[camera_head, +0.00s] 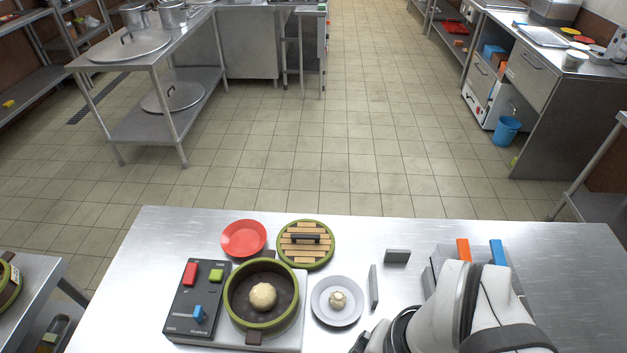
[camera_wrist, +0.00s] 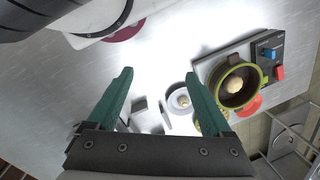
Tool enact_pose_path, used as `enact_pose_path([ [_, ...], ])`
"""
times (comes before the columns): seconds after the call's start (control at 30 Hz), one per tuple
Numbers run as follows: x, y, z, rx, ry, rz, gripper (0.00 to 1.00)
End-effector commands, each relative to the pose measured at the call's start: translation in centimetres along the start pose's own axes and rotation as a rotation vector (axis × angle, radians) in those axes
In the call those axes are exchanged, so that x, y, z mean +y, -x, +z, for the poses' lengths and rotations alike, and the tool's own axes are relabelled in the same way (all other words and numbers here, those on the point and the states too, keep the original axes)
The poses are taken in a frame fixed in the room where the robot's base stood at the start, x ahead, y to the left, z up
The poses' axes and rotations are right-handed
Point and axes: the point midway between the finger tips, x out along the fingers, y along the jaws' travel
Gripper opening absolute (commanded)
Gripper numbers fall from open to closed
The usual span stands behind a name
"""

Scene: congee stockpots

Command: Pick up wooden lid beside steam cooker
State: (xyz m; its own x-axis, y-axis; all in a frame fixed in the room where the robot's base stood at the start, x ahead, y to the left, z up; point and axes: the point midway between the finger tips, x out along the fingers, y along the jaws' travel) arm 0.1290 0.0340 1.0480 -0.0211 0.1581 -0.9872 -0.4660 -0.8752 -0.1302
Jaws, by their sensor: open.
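The wooden lid (camera_head: 305,257) is round, with light slats, a green rim and a dark bar handle. It lies on the steel table just behind the steam cooker. In the wrist view the lid (camera_wrist: 222,116) shows only in part behind a gripper finger. The steam cooker (camera_head: 232,311) has a green-rimmed pot with a pale bun (camera_head: 263,295) inside and a control panel at its left; its pot (camera_wrist: 238,103) also shows in the wrist view. My gripper (camera_wrist: 158,73) is open and empty, its green fingers spread wide, apart from the lid. Its fingertips are not clear in the head view.
A red plate (camera_head: 243,238) sits left of the lid. A grey plate (camera_head: 323,315) with a small bun (camera_head: 338,299) is in front of it. Two grey blocks (camera_head: 397,256) (camera_head: 374,287) stand to the right. Orange and blue handles (camera_head: 462,249) rise beside my arm. The table's far edge is close behind the lid.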

Motion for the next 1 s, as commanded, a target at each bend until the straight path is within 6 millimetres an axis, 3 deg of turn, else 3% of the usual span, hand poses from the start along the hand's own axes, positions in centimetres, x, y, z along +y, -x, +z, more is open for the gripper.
enact_pose_path([
  [0.03, 0.0, 0.0, 0.0, 0.0, 0.0, 0.0, 0.73],
  [0.17, 0.0, 0.0, 0.0, 0.0, 0.0, 0.0, 0.53],
  [0.43, -0.2, 0.1, -0.1, -0.005, -0.006, -0.002, 0.53],
  [0.53, -2.0, 1.2, -1.9, -0.061, -0.071, -0.025, 0.53],
  [0.67, -7.0, 2.9, -8.2, -0.227, -0.267, -0.104, 0.53],
  [0.77, -10.6, 2.2, -14.9, -0.375, -0.437, -0.186, 0.53],
  [0.9, -13.5, -2.1, -24.8, -0.595, -0.668, -0.32, 0.53],
  [1.0, -13.7, -6.5, -30.1, -0.734, -0.801, -0.415, 0.53],
])
